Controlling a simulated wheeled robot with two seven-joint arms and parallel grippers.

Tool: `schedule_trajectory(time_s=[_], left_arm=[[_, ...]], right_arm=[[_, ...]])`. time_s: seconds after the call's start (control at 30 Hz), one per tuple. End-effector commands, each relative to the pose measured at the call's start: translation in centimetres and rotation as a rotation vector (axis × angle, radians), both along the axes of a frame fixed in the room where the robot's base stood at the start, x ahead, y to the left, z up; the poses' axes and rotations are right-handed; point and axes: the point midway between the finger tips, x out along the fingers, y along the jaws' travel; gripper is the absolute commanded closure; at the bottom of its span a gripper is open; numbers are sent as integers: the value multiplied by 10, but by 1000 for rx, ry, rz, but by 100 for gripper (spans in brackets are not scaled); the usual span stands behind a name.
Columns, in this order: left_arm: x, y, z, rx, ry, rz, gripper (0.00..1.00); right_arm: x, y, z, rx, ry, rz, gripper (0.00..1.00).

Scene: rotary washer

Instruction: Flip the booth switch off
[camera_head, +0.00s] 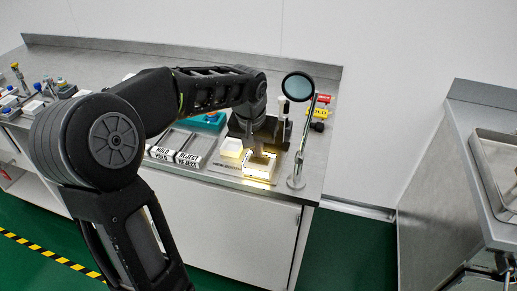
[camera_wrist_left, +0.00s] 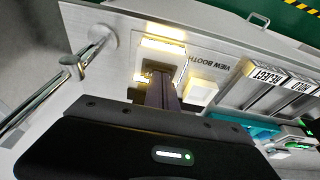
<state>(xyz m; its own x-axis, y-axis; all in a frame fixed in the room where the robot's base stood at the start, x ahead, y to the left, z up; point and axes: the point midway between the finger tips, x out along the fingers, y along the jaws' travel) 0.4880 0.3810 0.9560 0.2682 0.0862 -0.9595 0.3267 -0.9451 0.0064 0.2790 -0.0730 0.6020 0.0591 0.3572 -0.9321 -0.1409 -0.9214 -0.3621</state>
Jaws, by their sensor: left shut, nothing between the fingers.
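The view booth (camera_head: 260,172) is a small pale frame with a warm glow near the counter's front edge. It also shows in the left wrist view (camera_wrist_left: 172,48), next to a "VIEW BOOTH" label (camera_wrist_left: 212,68). A pale, lit block (camera_head: 231,148) stands beside it, seen too in the wrist view (camera_wrist_left: 201,90). My left gripper (camera_head: 261,152) is shut and empty, pointing down at the booth. In the wrist view its fingertips (camera_wrist_left: 164,76) overlap the booth's edge; I cannot tell whether they touch. I cannot make out the switch clearly; the fingers may hide it. My right gripper is out of view.
A round magnifier (camera_head: 298,86) on a metal stand rises just right of the booth. HOLD and REJECT trays (camera_head: 188,159) lie to the left, with a teal item (camera_head: 207,121) behind. Red and yellow tags (camera_head: 322,105) stand at the back right. A separate counter (camera_head: 425,190) is at right.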

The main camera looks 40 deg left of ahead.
Motion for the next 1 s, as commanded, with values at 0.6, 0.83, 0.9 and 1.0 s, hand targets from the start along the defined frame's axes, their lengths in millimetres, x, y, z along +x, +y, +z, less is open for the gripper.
schedule_trajectory(time_s=[0.6, 0.83, 0.9, 1.0], left_arm=[[-4, 3, 74, 1, -6, -1, 100], [-18, 0, 116, 1, -4, -2, 100], [-20, 0, 125, 1, -3, -2, 100], [-23, -1, 133, 0, -2, -2, 100]], right_arm=[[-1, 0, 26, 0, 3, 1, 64], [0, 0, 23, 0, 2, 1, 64], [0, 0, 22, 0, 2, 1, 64], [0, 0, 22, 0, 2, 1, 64]])
